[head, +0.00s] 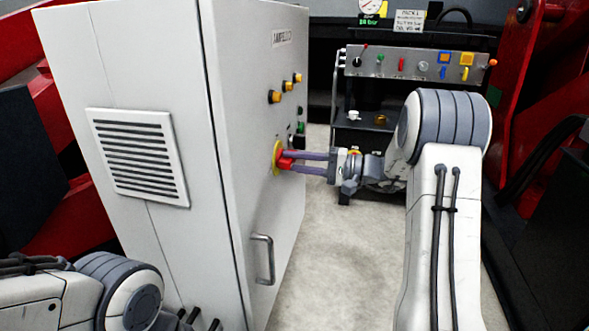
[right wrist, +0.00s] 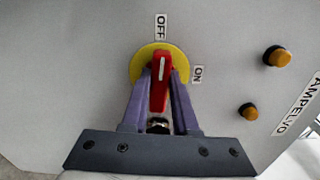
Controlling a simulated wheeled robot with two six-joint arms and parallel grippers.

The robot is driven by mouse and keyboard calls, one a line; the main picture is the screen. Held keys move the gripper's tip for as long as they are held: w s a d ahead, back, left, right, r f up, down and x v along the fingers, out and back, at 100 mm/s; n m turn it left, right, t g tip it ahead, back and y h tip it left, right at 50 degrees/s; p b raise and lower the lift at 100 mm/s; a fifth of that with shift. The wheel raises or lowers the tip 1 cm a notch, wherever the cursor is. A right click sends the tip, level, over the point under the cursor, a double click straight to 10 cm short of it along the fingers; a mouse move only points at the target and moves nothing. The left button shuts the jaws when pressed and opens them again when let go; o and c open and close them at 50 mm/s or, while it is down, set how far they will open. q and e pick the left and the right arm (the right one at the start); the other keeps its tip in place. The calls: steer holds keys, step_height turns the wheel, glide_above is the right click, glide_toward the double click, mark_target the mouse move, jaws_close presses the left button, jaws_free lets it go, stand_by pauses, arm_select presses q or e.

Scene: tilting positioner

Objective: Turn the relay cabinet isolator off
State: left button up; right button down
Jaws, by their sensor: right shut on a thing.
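The relay cabinet (head: 150,60) is a tall pale grey box at left centre in the head view. Its isolator is a red handle (head: 285,161) on a yellow disc (head: 277,157) on the cabinet's right-hand face. In the right wrist view the red handle (right wrist: 160,80) stands upright in the picture, its white-marked end pointing at the OFF label (right wrist: 160,27). The ON label (right wrist: 198,75) is right of the disc. My right gripper (head: 290,161) is shut on the handle, one purple finger on each side. My left gripper is not visible; only my left arm shows at lower left.
Orange buttons (head: 275,96) sit above the isolator, and a door handle (head: 264,258) is below it. A bench with a control panel (head: 415,65) stands behind. Red machine frames flank the scene. The floor (head: 340,250) right of the cabinet is clear.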

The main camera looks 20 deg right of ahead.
steer(key=shift+f+n+b, duration=0.1)
steer(key=shift+n+b, duration=0.2)
steer(key=shift+n, duration=0.1)
steer(key=c, duration=0.7)
jaws_free()
steer(key=shift+d, duration=0.1)
steer(key=p+v, duration=0.4)
steer(key=v, duration=0.6)
steer(key=shift+s+d, duration=0.1)
steer(key=shift+s, duration=0.05)
